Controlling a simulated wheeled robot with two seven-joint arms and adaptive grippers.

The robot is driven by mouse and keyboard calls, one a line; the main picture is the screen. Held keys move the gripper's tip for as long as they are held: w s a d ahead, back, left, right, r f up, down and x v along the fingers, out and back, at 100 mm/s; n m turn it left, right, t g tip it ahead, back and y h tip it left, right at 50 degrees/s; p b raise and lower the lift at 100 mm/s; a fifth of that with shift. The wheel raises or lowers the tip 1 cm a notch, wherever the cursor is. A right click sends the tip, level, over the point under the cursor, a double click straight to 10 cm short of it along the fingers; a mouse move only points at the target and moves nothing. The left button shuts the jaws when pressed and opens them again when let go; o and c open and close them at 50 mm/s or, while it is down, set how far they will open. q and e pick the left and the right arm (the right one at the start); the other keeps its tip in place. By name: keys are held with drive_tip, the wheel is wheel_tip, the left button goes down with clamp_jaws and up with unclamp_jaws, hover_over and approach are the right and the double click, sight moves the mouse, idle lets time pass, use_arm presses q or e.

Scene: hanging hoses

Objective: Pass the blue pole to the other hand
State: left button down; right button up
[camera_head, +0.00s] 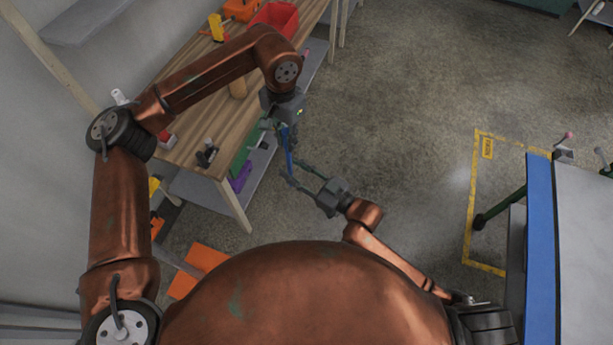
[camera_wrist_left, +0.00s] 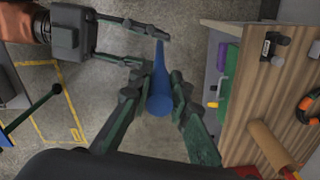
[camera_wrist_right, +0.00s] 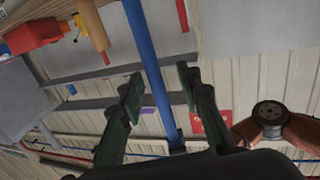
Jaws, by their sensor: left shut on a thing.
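The blue pole (camera_head: 288,150) hangs steeply down from my left gripper (camera_head: 282,124), which is shut on its upper part. In the left wrist view the pole (camera_wrist_left: 160,95) lies between the left fingers, pointing away from the camera. My right gripper (camera_head: 298,172) is open beside the pole's lower part. In the right wrist view the pole (camera_wrist_right: 150,57) crosses the space between the two spread right fingers, with gaps visible on either side. The left wrist view shows the right fingers (camera_wrist_left: 156,46) near the pole's far end; contact cannot be told.
A wooden workbench (camera_head: 192,133) with tools and a red bin (camera_head: 275,17) stands left of the grippers. A green item and a purple item (camera_head: 241,177) are close to its near edge. A blue-edged table (camera_head: 540,230) is at the right. Open floor (camera_head: 410,110) lies between.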

drive_tip(key=shift+x, duration=1)
drive_tip(key=shift+c, duration=0.5)
use_arm(q)
drive_tip(key=shift+w, duration=0.1)
use_arm(e)
drive_tip(key=shift+s, duration=0.1)
clamp_jaws()
use_arm(q)
drive_tip(key=c, duration=1.7)
unclamp_jaws()
